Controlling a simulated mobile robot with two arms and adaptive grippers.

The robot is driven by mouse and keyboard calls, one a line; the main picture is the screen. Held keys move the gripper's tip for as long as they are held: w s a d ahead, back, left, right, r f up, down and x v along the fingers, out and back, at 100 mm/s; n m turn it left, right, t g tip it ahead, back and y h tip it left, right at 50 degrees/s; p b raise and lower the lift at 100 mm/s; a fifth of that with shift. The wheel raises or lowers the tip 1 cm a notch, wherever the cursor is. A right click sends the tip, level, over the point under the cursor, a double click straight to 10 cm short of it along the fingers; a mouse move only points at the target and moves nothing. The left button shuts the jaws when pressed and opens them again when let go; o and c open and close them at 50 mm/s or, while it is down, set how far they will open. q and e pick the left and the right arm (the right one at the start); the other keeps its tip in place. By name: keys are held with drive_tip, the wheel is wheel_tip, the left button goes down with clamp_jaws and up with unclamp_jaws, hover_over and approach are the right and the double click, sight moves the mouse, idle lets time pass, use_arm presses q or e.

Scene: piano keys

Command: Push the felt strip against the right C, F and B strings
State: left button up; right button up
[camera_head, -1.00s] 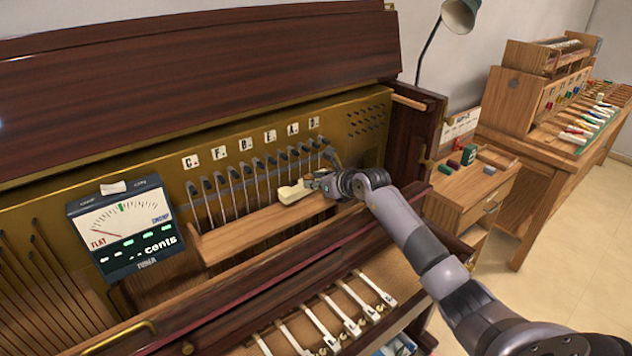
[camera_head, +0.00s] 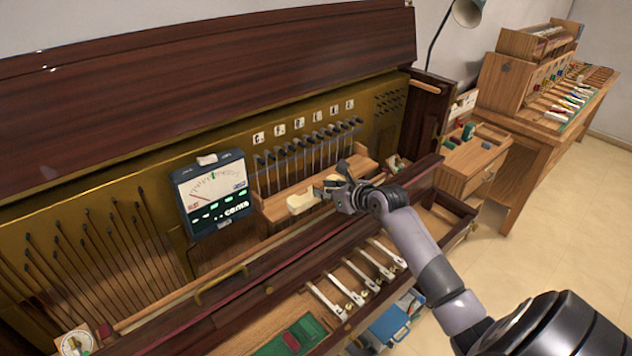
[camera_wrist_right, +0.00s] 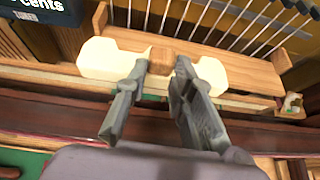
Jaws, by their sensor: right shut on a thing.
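The cream felt strip (camera_head: 300,204) has a small wooden block at its middle, seen in the right wrist view (camera_wrist_right: 161,58). My right gripper (camera_head: 330,190) is shut on that block; its fingertips also show in the wrist view (camera_wrist_right: 159,74). The strip is over or just in front of the wooden ledge's front edge, apart from the strings. The slanted strings (camera_head: 300,163) stand in pairs behind the ledge, topped by dark pins. White letter labels sit above them, with the C label (camera_head: 258,138) at the left. My left gripper is not in view.
The wooden ledge (camera_head: 357,168) runs below the strings. A tuner with a dial (camera_head: 212,196) stands at its left end. The dark front rail (camera_head: 250,285) lies nearer, with white key levers (camera_head: 352,275) below. A side table stands right.

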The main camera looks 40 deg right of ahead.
drive_tip(key=shift+w+d+f+b, duration=0.4)
drive_tip(key=shift+w+f+b, duration=0.2)
drive_tip(key=shift+w, duration=0.05)
drive_tip(key=shift+w+d+f+b, duration=0.35)
drive_tip(key=shift+w+f+b, duration=0.25)
drive_tip(key=b+x, duration=0.3)
drive_tip(key=x, duration=0.1)
drive_tip(key=shift+w+a, duration=0.15)
drive_tip(key=shift+a, duration=0.2)
drive_tip(key=shift+w+f+b, duration=0.3)
drive_tip(key=shift+w+b, duration=0.35)
drive_tip(key=shift+w+a+f, duration=0.1)
drive_tip(key=shift+w, duration=0.15)
use_arm(q)
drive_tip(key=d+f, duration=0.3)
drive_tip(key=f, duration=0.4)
drive_tip(key=shift+b, duration=0.35)
use_arm(e)
drive_tip(key=shift+s+f, duration=0.1)
drive_tip(key=shift+f, duration=0.35)
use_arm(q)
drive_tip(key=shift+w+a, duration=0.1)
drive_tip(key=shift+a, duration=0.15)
use_arm(e)
drive_tip(key=shift+f, duration=0.1)
